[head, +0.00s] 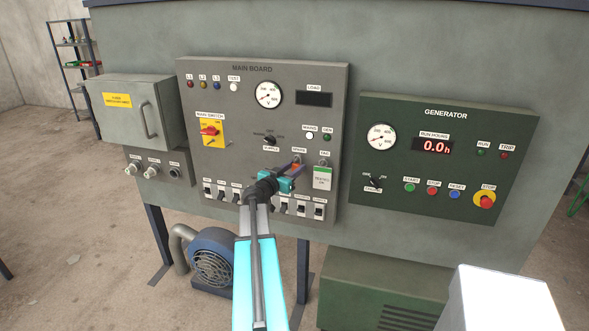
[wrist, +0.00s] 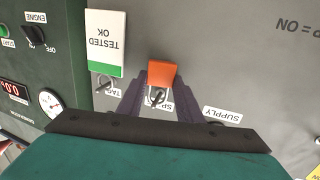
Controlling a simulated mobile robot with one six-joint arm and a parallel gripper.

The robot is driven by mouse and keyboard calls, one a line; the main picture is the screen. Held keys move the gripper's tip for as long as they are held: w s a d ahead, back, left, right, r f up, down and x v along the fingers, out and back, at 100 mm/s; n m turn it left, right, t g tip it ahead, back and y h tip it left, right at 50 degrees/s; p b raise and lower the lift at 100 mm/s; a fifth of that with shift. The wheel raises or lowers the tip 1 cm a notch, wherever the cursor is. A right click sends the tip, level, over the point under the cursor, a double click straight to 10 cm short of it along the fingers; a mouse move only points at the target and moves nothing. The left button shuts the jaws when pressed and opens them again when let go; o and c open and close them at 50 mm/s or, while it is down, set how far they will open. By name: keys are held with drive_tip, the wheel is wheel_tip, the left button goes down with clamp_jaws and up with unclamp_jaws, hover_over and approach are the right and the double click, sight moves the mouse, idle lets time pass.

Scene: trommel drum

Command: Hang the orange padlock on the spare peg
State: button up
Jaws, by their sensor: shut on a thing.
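The orange padlock (wrist: 162,75) is between the fingertips of my gripper (wrist: 162,78) in the wrist view, which shows the board upside down. My gripper is shut on its body. Its metal shackle (wrist: 157,97) lies over the label starting "SP", where the spare peg is. I cannot tell whether the shackle is around the peg or only in front of it. In the head view the padlock (head: 297,165) shows as a small orange patch at my gripper (head: 294,172), just below the "SPARE" label (head: 299,150) on the main board.
A white-and-green "TESTED OK" tag (wrist: 95,45) hangs on the neighbouring tag peg (wrist: 104,84), close beside the gripper. A "SUPPLY" label (wrist: 222,115) is on the other side. Switches (head: 302,209) line the board below. The generator panel (head: 440,150) stands to the right.

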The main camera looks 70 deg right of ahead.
drive_tip(key=o, duration=1.2)
drive_tip(key=shift+a, duration=0.15)
drive_tip(key=b+v, duration=0.5)
drive_tip(key=v, duration=0.8)
drive_tip(key=shift+a, duration=0.3)
